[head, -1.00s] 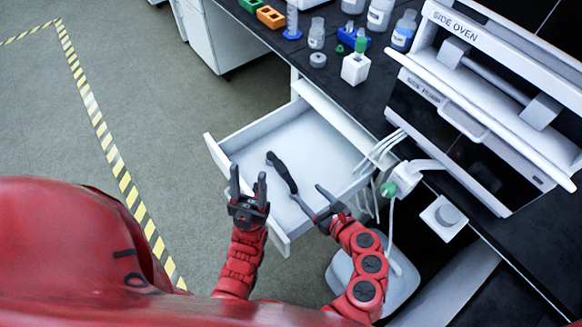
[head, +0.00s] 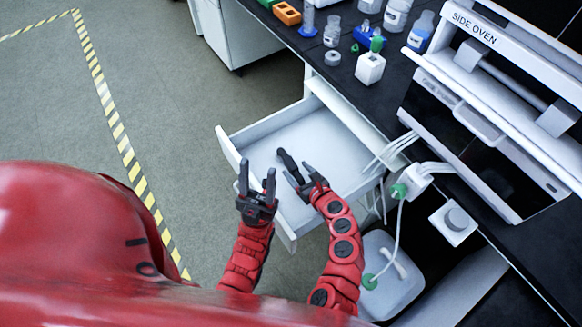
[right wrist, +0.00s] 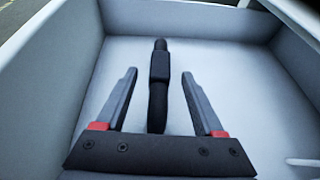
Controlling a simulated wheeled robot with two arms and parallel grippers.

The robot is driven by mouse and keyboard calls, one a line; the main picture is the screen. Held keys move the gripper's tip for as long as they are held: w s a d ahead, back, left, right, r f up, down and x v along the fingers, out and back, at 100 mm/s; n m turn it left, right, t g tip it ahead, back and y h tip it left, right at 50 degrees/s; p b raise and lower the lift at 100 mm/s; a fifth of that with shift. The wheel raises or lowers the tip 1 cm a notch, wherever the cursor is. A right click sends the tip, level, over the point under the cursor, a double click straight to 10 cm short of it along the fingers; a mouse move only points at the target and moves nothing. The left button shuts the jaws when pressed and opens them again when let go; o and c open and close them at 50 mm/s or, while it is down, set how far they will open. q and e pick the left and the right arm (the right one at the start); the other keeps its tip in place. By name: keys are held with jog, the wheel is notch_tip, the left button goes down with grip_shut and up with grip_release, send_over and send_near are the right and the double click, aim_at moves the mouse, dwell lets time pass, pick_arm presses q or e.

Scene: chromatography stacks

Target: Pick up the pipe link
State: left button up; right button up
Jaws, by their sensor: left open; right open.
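The pipe link, a black rod with a thicker block on it (head: 287,160), lies in the open white drawer (head: 243,136). In the right wrist view the pipe link (right wrist: 159,85) lies on the drawer floor, lengthwise between my open fingers. My right gripper (head: 299,174) is open over the drawer, close to the pipe link; its fingers (right wrist: 160,100) also show in the right wrist view. Whether they touch it I cannot tell. My left gripper (head: 257,182) is open and empty, upright by the drawer's front left side, apart from the pipe link.
The drawer's walls (right wrist: 60,70) surround the pipe link. White cables (head: 400,150) hang at the drawer's right. Floor at left is clear.

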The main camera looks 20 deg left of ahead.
aim_at(281, 156)
jog(key=x, duration=0.4)
jog(key=shift+w+a+f, duration=0.1)
jog(key=shift+c, duration=0.3)
grip_shut()
